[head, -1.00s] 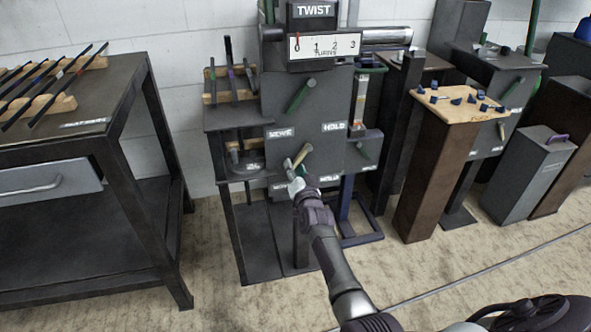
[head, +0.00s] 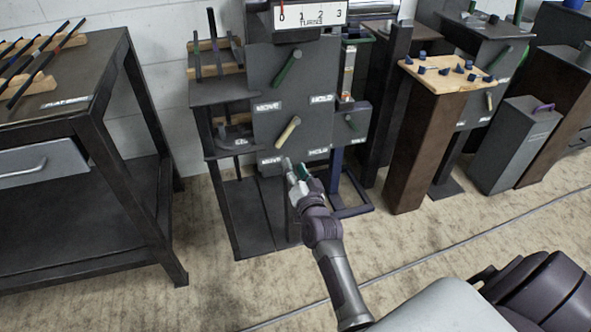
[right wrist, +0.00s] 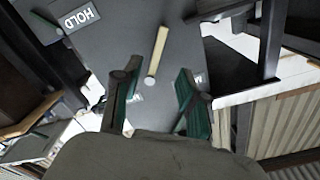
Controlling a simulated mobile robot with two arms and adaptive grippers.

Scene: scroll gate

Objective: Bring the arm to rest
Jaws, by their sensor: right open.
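My right gripper (head: 295,168) is in front of the lower part of the grey machine panel (head: 262,100). Its two green-padded fingers are spread with nothing between them, as the right wrist view shows (right wrist: 155,92). A tan lever (head: 288,132) sits on the panel just above the fingertips; it also shows in the right wrist view (right wrist: 158,50), beyond the fingers and apart from them. A green lever (head: 289,69) is higher on the panel, under a white dial (head: 312,14) numbered 0 to 3. My left gripper is not in view.
A dark workbench (head: 95,100) with rods on wooden rests stands at the left. A brown pedestal (head: 428,140) with small blue pieces on its top stands at the right, beside a grey box (head: 513,145). Open floor lies in front, crossed by a cable (head: 450,243).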

